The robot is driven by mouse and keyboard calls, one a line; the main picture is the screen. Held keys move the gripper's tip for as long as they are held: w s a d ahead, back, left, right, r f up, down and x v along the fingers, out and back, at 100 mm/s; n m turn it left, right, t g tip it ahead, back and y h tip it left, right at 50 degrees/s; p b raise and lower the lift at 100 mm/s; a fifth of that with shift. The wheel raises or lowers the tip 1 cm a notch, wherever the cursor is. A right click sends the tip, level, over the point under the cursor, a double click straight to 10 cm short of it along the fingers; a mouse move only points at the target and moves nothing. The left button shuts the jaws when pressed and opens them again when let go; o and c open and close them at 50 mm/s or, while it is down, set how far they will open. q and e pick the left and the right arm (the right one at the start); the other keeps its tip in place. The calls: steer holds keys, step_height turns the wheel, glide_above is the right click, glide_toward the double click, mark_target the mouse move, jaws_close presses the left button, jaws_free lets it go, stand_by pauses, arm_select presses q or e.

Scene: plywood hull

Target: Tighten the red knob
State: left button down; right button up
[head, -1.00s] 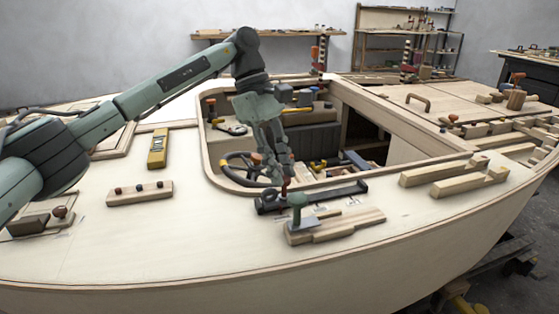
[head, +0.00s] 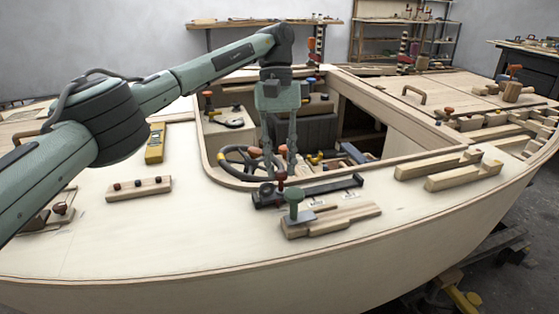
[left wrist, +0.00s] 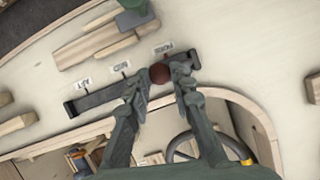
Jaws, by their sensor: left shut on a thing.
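The red knob (left wrist: 160,74) is a round dark-red ball at one end of a black slotted rail (left wrist: 95,101) on the pale deck. In the left wrist view it sits between my left gripper's (left wrist: 161,82) two fingertips, beside the third label, which I read as FORE. In the head view my left gripper (head: 280,176) comes down from above, its fingers about upright, shut on the knob (head: 281,183) at the left part of the rail (head: 335,187). The fingers partly hide the knob's sides and base there. My right gripper is not in view.
A green-handled piece (head: 294,203) on wooden blocks (head: 340,219) stands close in front of the rail. The cockpit opening, with its rim (head: 215,165) and steering wheel (head: 232,158), lies just behind. A yellow tool (head: 155,145) and a peg block (head: 138,188) are left; deck between is clear.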

arm_select(q)
steer(key=shift+w+r+m, duration=0.15)
steer(key=shift+r+m, duration=0.05)
steer(key=shift+m, duration=0.2)
steer(key=c, duration=1.3)
jaws_free()
steer(key=shift+c, duration=0.2)
steer(key=shift+f, duration=0.1)
step_height(320, 180, up, 10)
